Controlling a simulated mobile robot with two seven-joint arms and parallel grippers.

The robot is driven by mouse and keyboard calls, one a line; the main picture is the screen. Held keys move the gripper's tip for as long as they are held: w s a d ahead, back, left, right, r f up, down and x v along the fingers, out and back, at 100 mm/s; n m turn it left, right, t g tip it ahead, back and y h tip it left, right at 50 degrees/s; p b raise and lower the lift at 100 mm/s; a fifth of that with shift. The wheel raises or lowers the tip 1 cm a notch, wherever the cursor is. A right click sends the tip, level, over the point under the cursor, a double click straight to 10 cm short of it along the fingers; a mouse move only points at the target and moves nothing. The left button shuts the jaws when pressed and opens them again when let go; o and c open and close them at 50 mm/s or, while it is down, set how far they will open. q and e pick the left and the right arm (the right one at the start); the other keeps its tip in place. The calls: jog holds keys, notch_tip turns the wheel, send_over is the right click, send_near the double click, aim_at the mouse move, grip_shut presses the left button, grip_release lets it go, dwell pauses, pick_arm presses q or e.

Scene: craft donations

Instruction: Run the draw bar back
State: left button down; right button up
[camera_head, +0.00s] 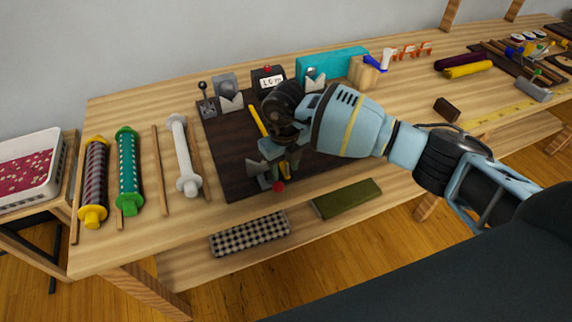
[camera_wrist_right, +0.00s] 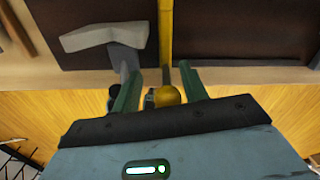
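A long yellow bar, apparently the draw bar (camera_head: 257,121), lies over the dark board (camera_head: 232,170) on the workbench. In the right wrist view the yellow bar (camera_wrist_right: 166,35) runs straight down to a yellow rounded knob (camera_wrist_right: 167,96). My right gripper (camera_head: 277,160) is low over the board's front part and hides part of the bar. Its two green fingers (camera_wrist_right: 158,90) stand apart, one on each side of the bar's knob end. A gap shows beside the left finger; contact at the right finger is unclear. My left gripper is not in view.
A grey block (camera_wrist_right: 105,36) sits close left of the bar. A red ball (camera_head: 278,186) is at the board's front edge. Small grey fixtures (camera_head: 230,100) and a teal box (camera_head: 332,64) stand behind. Rollers (camera_head: 129,170) lie left.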

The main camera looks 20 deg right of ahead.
jog(key=shift+d, duration=0.1)
jog(key=shift+r, duration=0.4)
notch_tip(320, 180, up, 7)
jog(key=shift+r, duration=0.1)
dwell(0.5)
